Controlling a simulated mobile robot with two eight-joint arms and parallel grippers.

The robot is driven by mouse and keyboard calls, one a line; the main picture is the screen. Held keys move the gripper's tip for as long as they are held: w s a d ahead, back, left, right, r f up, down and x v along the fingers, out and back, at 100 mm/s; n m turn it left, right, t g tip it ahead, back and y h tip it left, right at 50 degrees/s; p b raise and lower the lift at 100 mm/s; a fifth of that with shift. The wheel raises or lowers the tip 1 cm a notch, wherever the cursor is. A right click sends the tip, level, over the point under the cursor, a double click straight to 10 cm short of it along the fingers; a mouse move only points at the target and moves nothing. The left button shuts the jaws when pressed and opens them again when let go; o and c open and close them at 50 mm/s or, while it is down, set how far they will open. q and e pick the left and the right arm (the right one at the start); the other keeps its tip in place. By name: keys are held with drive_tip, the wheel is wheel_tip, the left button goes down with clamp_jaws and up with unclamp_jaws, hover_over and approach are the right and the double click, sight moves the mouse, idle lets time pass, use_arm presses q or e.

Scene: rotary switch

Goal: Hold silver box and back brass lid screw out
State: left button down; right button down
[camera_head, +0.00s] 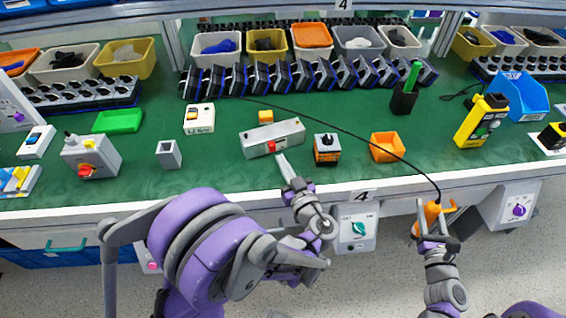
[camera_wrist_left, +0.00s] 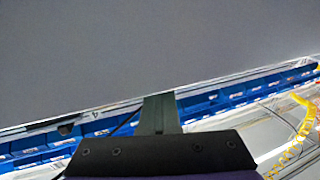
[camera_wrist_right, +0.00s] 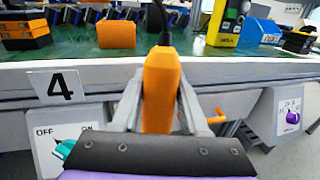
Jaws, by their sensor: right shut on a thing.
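The long silver box (camera_head: 258,139) with a red button on its front lies on the green bench in the middle of the head view. My left gripper (camera_head: 282,161) is at its front side, with its fingers together. In the left wrist view a plain grey surface (camera_wrist_left: 140,50) fills the upper part, and the fingertips (camera_wrist_left: 160,100) meet its lower edge; I cannot tell whether they touch. My right gripper (camera_wrist_right: 160,100) is shut on an orange corded screwdriver (camera_wrist_right: 160,75), in front of the bench edge. I cannot make out the brass lid screw.
A black-and-orange device (camera_head: 327,149) and an orange bin (camera_head: 386,147) stand right of the box. A small white box (camera_head: 169,153) stands to the left. The screwdriver's black cord (camera_head: 350,132) crosses above the bench. A switch panel (camera_head: 357,230) hangs on the bench front.

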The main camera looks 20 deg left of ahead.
idle(0.3)
use_arm(q)
drive_tip(key=c, duration=0.7)
unclamp_jaws()
drive_tip(key=shift+d, duration=0.1)
drive_tip(key=v, duration=1.2)
